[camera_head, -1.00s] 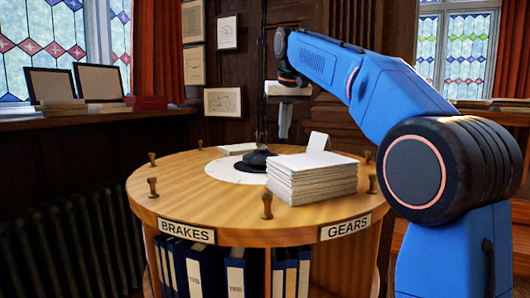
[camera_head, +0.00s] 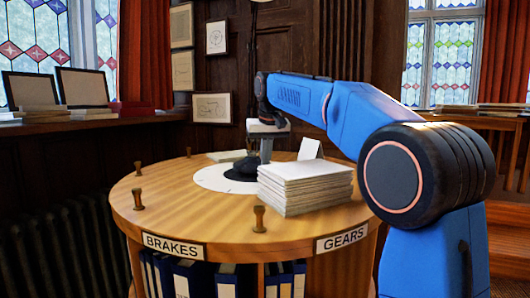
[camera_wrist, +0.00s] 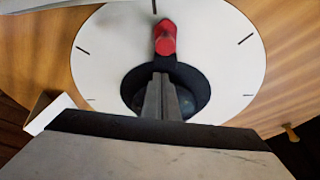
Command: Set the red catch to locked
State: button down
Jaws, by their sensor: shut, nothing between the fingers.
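The red catch (camera_wrist: 165,38) shows in the wrist view as a small red piece on a dark arm reaching out from a round black hub (camera_wrist: 200,92). The hub sits in the middle of a white dial (camera_wrist: 98,70) with black tick marks. In the head view the dial (camera_head: 210,179) and hub (camera_head: 240,173) are on the round table, but I cannot make out the catch. My gripper (camera_wrist: 161,78) is shut and empty, with its tips over the hub, beside the catch. In the head view my gripper (camera_head: 266,158) hangs over the hub. Whether it touches is unclear.
A stack of white paper (camera_head: 303,190) stands right of the dial, with a folded white card (camera_head: 310,149) behind it. Several wooden pegs, one at the front (camera_head: 259,218), line the rim of the round table (camera_head: 190,222).

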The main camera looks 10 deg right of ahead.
jog(key=shift+s, duration=1.5)
jog(key=shift+s+d+r, duration=0.1)
jog(key=shift+s+d, duration=0.05)
jog(key=shift+s, duration=0.65)
jog(key=shift+s+d, duration=0.1)
jog(key=shift+s, duration=0.95)
